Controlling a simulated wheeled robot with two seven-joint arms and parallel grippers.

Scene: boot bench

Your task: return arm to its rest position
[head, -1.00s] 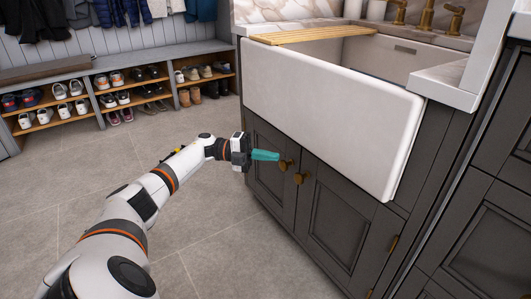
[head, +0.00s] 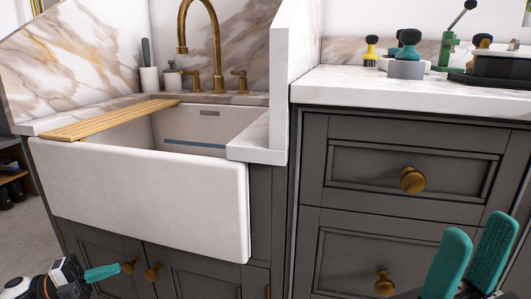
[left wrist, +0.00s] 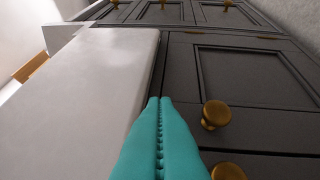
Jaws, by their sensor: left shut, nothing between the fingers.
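My left gripper (head: 105,272) is at the lower left of the head view. Its teal fingers are shut and empty, pointing at the dark cabinet doors under the sink. The tips appear close to a brass knob (head: 128,266); contact cannot be told. In the left wrist view the shut fingers (left wrist: 160,115) lie together, with the brass knob (left wrist: 215,115) to their right and the white sink front (left wrist: 105,85) to their left. My right gripper (head: 477,228) is at the lower right of the head view, in front of the drawers. Its two teal fingers stand apart, with nothing seen between them.
The white sink (head: 140,195) juts out above the cabinet doors. A second door knob (head: 152,272) is close by. Drawers with brass knobs (head: 412,180) stand at right, under a counter (head: 350,90) holding brushes and tools. Floor (head: 32,225) shows at far left.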

